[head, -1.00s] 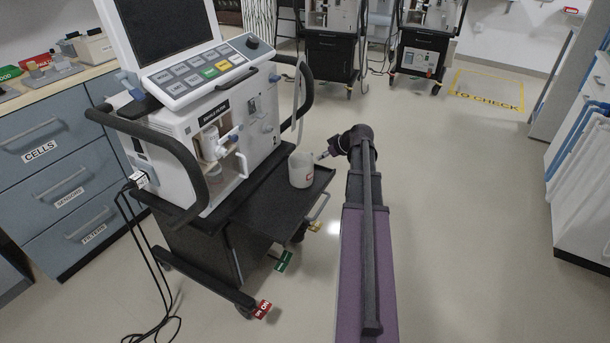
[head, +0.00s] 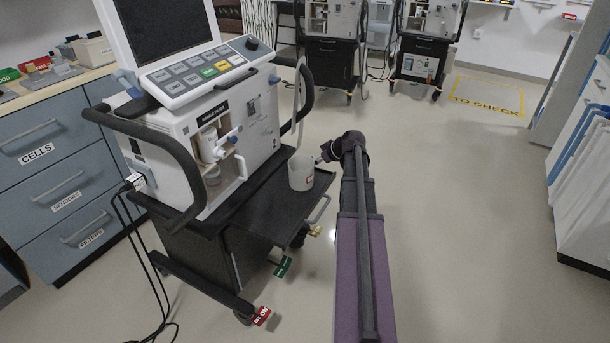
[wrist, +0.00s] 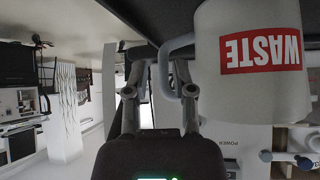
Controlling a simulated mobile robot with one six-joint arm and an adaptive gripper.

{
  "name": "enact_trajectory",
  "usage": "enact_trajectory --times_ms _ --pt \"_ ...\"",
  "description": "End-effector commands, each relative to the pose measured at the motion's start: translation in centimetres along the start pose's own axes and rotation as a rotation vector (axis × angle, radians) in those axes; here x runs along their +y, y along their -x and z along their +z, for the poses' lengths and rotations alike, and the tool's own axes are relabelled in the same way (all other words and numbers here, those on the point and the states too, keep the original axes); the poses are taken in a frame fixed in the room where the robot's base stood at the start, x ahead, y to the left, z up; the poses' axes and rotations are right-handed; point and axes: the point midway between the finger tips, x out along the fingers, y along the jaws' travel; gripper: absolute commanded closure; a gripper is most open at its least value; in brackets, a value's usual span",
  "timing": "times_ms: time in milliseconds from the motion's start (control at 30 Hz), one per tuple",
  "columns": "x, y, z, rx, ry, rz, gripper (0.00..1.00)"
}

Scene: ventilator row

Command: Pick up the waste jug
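The waste jug (head: 301,174) is a white jug with a red label. It stands upright on the black shelf (head: 262,213) of the nearest ventilator cart. In the wrist view, which is upside down, the jug (wrist: 255,85) fills the right side with its WASTE label showing. Its handle (wrist: 167,70) points toward my gripper. My gripper (wrist: 158,92) is open, its two fingers apart, with the handle between them and close to the right-hand finger. I cannot tell whether they touch. In the head view my gripper (head: 322,156) is just right of the jug, partly hidden by my wrist.
The ventilator (head: 225,125) stands on the cart left of the jug, with a pale hose beside the jug. A drawer cabinet (head: 60,185) is at the left. More ventilators (head: 425,45) stand behind. The floor (head: 460,200) to the right is clear.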

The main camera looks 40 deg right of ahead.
Motion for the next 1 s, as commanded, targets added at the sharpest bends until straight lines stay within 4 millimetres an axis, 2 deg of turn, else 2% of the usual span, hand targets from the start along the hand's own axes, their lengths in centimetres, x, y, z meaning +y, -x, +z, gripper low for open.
enact_trajectory --times_ms 200,400,1000 --pt "-0.1 -2.5 0.2 0.000 0.000 0.000 0.67" --pt "-0.1 -3.8 0.1 0.000 0.000 0.001 0.67" --pt "-0.1 -3.9 0.0 0.000 -0.001 0.001 0.67"
